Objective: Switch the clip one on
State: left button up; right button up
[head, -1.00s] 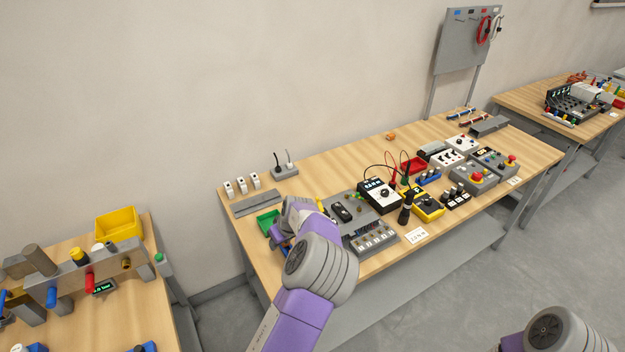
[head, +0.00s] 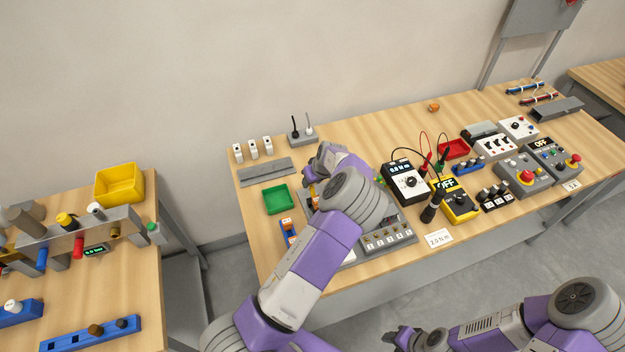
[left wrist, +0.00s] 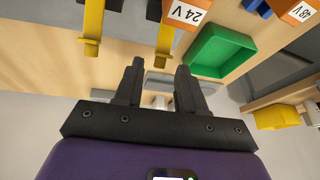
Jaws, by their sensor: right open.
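A yellow meter (head: 455,205) with a dark dial and a display reading OFF stands on the bench in the head view. My right gripper (head: 388,338) is open, low and in front of the bench.
A 24 V block (left wrist: 190,14) is beyond my left fingers. Control boxes (head: 522,175) crowd the right. The back middle is mostly clear.

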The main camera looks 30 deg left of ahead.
pick_arm(q)
jog(key=shift+w+a+f, duration=0.1)
jog(key=shift+a+f, duration=0.05)
jog(key=shift+f, duration=0.3)
jog(key=shift+c, duration=0.3)
grip_shut()
